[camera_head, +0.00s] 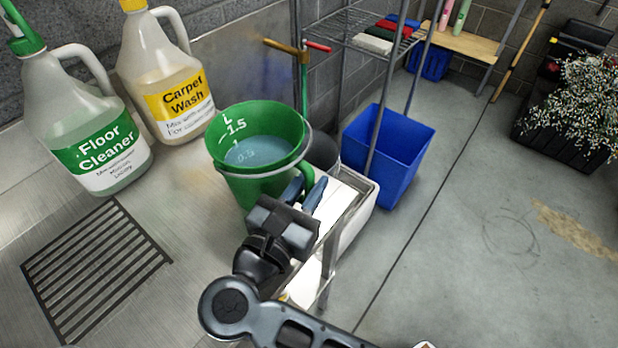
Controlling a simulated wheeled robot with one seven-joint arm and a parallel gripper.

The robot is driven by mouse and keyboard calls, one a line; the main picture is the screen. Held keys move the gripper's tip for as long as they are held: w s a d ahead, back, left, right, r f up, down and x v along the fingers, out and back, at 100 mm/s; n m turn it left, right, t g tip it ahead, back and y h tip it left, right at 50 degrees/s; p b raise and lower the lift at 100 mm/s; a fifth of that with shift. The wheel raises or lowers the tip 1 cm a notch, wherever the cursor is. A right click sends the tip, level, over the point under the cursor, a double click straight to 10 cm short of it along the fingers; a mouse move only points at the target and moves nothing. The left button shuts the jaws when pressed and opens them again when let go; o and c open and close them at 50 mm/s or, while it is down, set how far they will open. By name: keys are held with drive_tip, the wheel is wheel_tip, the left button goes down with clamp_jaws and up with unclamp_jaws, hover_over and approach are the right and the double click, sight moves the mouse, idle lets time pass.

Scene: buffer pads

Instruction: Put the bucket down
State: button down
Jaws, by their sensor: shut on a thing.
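The green bucket (258,150) is in the middle of the head view, near the right edge of the steel counter (190,300). It is upright, has white litre marks inside and holds some bluish liquid. My gripper (308,192) is at the bucket's near right side, shut on its green handle, and partly hides the handle and the lower wall. I cannot tell whether the bucket's base touches the counter.
A Floor Cleaner jug (85,130) and a Carpet Wash jug (168,85) stand behind left on the counter. A drain grate (95,268) lies front left. Beyond the counter edge are a wire shelf (350,22) and a blue bin (405,140). Bare counter lies left of the bucket.

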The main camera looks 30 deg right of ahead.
drive_tip(key=c, duration=1)
unclamp_jaws()
drive_tip(key=shift+f, duration=0.1)
drive_tip(key=shift+r, duration=0.25)
drive_tip(key=b+v, duration=0.1)
drive_tip(key=v, duration=0.4)
drive_tip(key=b+v, duration=0.2)
drive_tip(key=v, duration=0.3)
drive_tip(key=shift+a+f, duration=0.2)
drive_tip(key=shift+a, duration=0.05)
drive_tip(key=shift+b+v, duration=0.4)
drive_tip(key=shift+v, duration=0.4)
drive_tip(key=shift+s+r, duration=0.1)
